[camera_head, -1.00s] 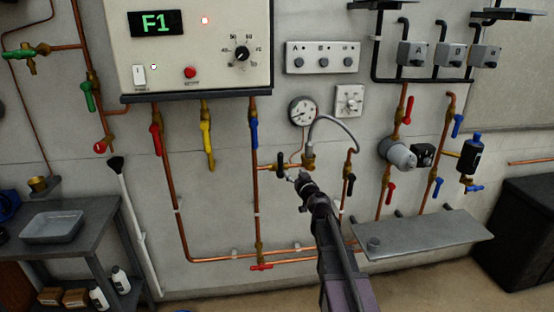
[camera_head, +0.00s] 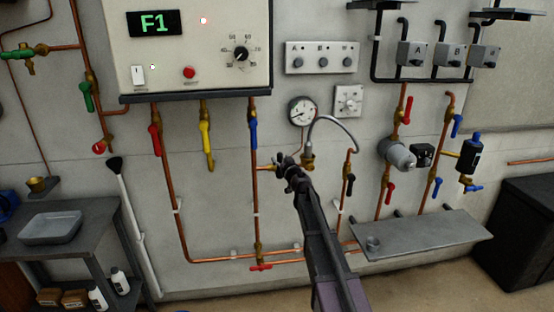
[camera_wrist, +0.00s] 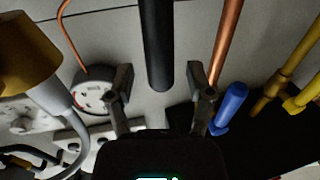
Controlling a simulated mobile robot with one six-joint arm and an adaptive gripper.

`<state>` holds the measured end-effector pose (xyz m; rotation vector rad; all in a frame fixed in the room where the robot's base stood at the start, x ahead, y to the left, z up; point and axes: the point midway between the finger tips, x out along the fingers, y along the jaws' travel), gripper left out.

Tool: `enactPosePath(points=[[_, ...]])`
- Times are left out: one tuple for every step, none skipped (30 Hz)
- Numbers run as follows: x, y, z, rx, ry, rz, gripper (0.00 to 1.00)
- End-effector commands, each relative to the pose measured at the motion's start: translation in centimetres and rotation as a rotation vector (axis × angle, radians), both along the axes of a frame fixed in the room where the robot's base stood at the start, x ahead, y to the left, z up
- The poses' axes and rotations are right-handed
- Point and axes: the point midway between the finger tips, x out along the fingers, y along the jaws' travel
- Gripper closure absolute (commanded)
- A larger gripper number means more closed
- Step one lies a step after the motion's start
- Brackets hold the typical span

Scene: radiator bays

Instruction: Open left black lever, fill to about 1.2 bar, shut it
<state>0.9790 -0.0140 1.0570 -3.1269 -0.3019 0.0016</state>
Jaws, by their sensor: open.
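The left black lever shows in the wrist view as a dark rod (camera_wrist: 156,45) hanging between my two fingers, with a gap on each side. In the head view my gripper (camera_head: 286,164) covers this lever below the gauge. My gripper (camera_wrist: 158,76) is open around the lever and not closed on it. The round white pressure gauge (camera_head: 302,111) is on the wall just above; it also shows in the wrist view (camera_wrist: 92,96). Its needle is too small to read. The right black lever (camera_head: 350,184) hangs on the right-hand pipe.
A grey braided hose (camera_head: 335,120) arches over beside the gripper. A blue lever (camera_head: 253,133) is close on the left; a blue lever also shows in the wrist view (camera_wrist: 231,104). A grey shelf (camera_head: 430,236) juts out at lower right. The boiler panel (camera_head: 212,60) overhangs above.

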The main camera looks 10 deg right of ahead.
Motion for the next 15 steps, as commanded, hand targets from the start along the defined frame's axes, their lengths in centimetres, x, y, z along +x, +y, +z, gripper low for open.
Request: enactPosePath(points=[[0.64, 0.10, 0.00, 0.000, 0.000, 0.000, 0.32], [0.82, 0.16, 0.00, 0.000, 0.000, 0.000, 0.32], [1.03, 0.22, 0.00, 0.000, 0.000, 0.000, 0.32], [1.14, 0.26, 0.00, 0.000, 0.000, 0.000, 0.32], [1.24, 0.29, 0.00, 0.000, 0.000, 0.000, 0.32], [1.33, 0.33, 0.00, 0.000, 0.000, 0.001, 0.32], [1.38, 0.35, 0.00, 0.000, 0.000, 0.001, 0.32], [1.41, 0.37, 0.00, 0.000, 0.000, 0.001, 0.32], [1.42, 0.38, 0.00, 0.000, 0.000, 0.001, 0.32], [1.42, 0.39, 0.00, 0.000, 0.000, 0.001, 0.32], [1.42, 0.40, 0.00, 0.000, 0.000, 0.001, 0.32], [1.41, 0.41, 0.00, 0.000, 0.000, 0.001, 0.32], [1.40, 0.40, 0.00, 0.000, 0.000, 0.001, 0.32], [1.39, 0.41, 0.00, 0.000, 0.000, 0.001, 0.32], [1.39, 0.42, 0.00, 0.000, 0.000, 0.001, 0.32]])
